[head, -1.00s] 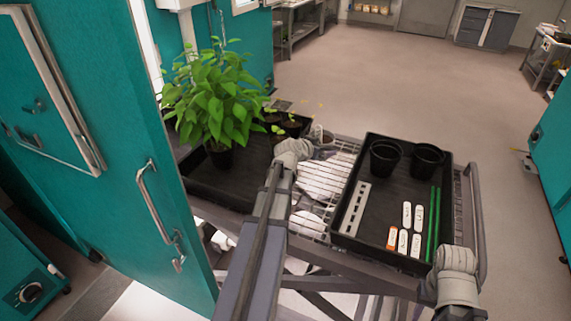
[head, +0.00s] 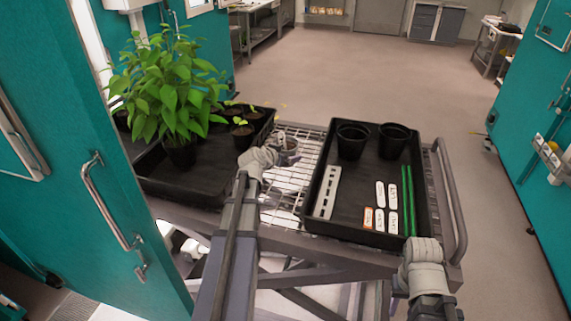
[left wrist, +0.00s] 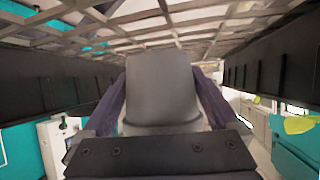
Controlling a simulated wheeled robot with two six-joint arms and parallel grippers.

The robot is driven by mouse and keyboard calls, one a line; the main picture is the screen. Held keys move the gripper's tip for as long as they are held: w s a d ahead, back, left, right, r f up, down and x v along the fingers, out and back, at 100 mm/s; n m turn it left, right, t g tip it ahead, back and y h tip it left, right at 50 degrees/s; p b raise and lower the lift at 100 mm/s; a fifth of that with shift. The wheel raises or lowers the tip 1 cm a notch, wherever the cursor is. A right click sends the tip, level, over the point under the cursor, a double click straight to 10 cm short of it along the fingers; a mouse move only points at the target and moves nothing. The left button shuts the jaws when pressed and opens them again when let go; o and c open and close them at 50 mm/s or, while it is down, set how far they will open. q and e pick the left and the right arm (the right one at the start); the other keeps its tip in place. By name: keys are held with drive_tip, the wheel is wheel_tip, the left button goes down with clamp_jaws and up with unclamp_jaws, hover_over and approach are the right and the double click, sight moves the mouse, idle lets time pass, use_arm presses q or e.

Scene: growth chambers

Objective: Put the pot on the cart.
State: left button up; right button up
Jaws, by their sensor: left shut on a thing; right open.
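A grey pot (head: 288,148) is at the tip of my left gripper (head: 274,157). The left wrist view shows my left gripper shut on this tapered pot (left wrist: 160,88), with the wire grid beyond its narrow end. The pot is over the cart's wire shelf (head: 310,150), in the gap between two black trays. I cannot tell whether it touches the wires. The pot's contents are hidden. My right gripper (head: 424,252) is open and empty at the cart's near right corner, by the right tray.
The left tray (head: 165,190) holds a large leafy plant (head: 175,90) and several seedlings. The right tray (head: 425,180) holds two black pots, labels, green stakes and a grey strip. A teal door (head: 110,240) stands close on the left. Open floor lies beyond the cart.

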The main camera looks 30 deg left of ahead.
use_arm(q)
drive_tip(key=shift+f+b, duration=0.35)
drive_tip(key=shift+f, duration=0.5)
use_arm(e)
drive_tip(key=shift+f, duration=0.85)
use_arm(q)
drive_tip(key=shift+f, duration=0.15)
drive_tip(key=o, duration=1.3)
drive_tip(key=shift+c, duration=0.2)
use_arm(e)
drive_tip(key=shift+f, duration=0.15)
use_arm(q)
drive_tip(key=shift+r, duration=0.3)
drive_tip(key=p+v, duration=0.5)
drive_tip(key=v, duration=0.5)
drive_tip(key=shift+s+d+r, duration=0.1)
drive_tip(key=shift+s+r, duration=0.05)
drive_tip(key=shift+s, duration=0.2)
drive_tip(key=shift+s+r+p, duration=0.2)
drive_tip(key=shift+s+p, duration=0.2)
drive_tip(key=shift+s, duration=0.2)
use_arm(e)
wheel_tip(320, 180, up, 6)
